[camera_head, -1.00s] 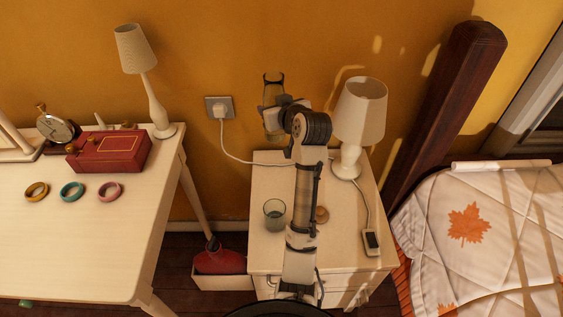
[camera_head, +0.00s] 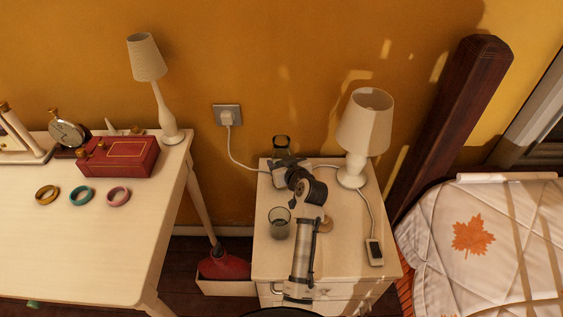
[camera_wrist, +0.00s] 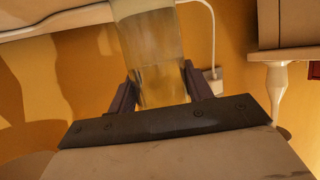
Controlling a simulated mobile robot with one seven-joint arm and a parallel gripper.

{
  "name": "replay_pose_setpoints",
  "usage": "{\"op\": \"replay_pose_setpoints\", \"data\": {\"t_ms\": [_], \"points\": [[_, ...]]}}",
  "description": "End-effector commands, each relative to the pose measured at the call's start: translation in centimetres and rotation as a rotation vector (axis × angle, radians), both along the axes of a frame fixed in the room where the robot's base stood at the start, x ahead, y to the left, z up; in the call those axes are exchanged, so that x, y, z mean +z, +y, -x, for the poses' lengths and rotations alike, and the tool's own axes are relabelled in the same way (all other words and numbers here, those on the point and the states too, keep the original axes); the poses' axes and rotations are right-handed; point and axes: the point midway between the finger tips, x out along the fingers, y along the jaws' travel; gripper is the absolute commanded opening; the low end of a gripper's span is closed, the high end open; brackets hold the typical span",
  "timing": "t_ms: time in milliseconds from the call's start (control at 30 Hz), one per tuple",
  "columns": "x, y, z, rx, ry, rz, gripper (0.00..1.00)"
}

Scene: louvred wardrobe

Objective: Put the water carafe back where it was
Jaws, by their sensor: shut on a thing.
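My gripper (camera_head: 284,165) is shut on the carafe over the back left of the nightstand (camera_head: 265,250). In the wrist view the carafe (camera_wrist: 158,70) is between the two fingers (camera_wrist: 158,88), with water showing in it. I cannot tell from these frames whether the carafe's base touches the nightstand top.
A glass tumbler (camera_head: 279,223) stands front left of my gripper. A small round brown thing (camera_head: 326,224) lies beside my arm. A cable runs from the wall socket (camera_head: 227,115).

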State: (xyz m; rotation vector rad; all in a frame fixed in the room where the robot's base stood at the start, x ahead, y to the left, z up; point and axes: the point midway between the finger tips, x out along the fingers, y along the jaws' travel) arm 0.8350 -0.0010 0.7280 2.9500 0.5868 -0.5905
Motion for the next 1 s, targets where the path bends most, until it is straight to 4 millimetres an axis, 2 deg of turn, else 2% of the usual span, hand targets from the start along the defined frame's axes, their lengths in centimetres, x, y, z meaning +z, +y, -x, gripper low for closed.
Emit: {"op": "replay_pose_setpoints", "data": {"t_ms": [400,433,567,933,1000], "points": [[-0.52,0.0,-0.05,0.0,-0.004,-0.001,0.13],[-0.54,0.01,-0.01,0.0,-0.001,0.0,0.53],[-0.48,0.01,-0.01,0.0,-0.001,0.0,0.7],[-0.03,0.01,-0.02,0.0,-0.001,0.0,0.72],[0.03,-0.24,0.48,-0.001,-0.003,-0.001,0.72]]}}
